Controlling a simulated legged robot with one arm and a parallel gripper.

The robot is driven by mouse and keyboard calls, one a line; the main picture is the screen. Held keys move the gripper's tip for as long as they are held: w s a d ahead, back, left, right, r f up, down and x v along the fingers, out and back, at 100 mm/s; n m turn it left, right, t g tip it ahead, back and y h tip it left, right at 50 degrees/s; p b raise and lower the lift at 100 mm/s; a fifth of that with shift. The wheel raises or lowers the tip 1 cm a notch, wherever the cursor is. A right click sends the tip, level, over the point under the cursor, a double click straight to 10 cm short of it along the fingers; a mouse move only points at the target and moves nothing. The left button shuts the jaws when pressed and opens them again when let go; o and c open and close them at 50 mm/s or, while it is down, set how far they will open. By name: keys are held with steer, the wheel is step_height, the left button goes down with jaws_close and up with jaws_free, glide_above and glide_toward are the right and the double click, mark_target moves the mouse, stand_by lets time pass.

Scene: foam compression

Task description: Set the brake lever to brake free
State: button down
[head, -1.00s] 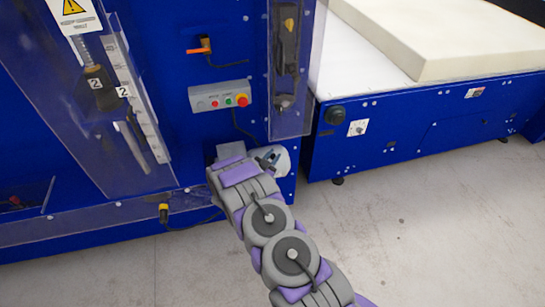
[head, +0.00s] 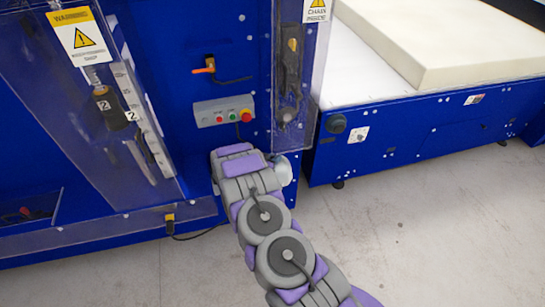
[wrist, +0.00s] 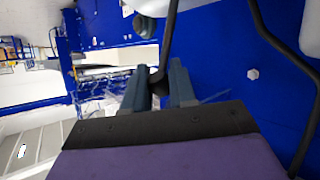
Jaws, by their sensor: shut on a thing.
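My gripper (wrist: 158,85) shows in the wrist view with its two grey fingers a little apart around a slim dark rod (wrist: 168,45). It is shut on this rod, which appears to be the brake lever; its markings and exact setting cannot be read. In the head view my wrist covers the fingers and the lever. Only part of a pale round plate (head: 283,170) shows beside my wrist, low on the blue machine (head: 225,25).
A control box (head: 224,111) with buttons and an orange-handled switch (head: 204,66) sit above my wrist. Clear guards (head: 298,80) flank them. A foam block (head: 460,45) lies on the white bed at right. The grey floor (head: 400,230) is open.

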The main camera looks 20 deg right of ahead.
steer(key=shift+w+a, duration=0.1)
stand_by(0.3)
steer(key=c, duration=0.9)
jaws_free()
steer(key=shift+c, duration=0.2)
steer(key=p+v, duration=0.1)
steer(key=v, duration=1.6)
steer(key=shift+a, duration=0.1)
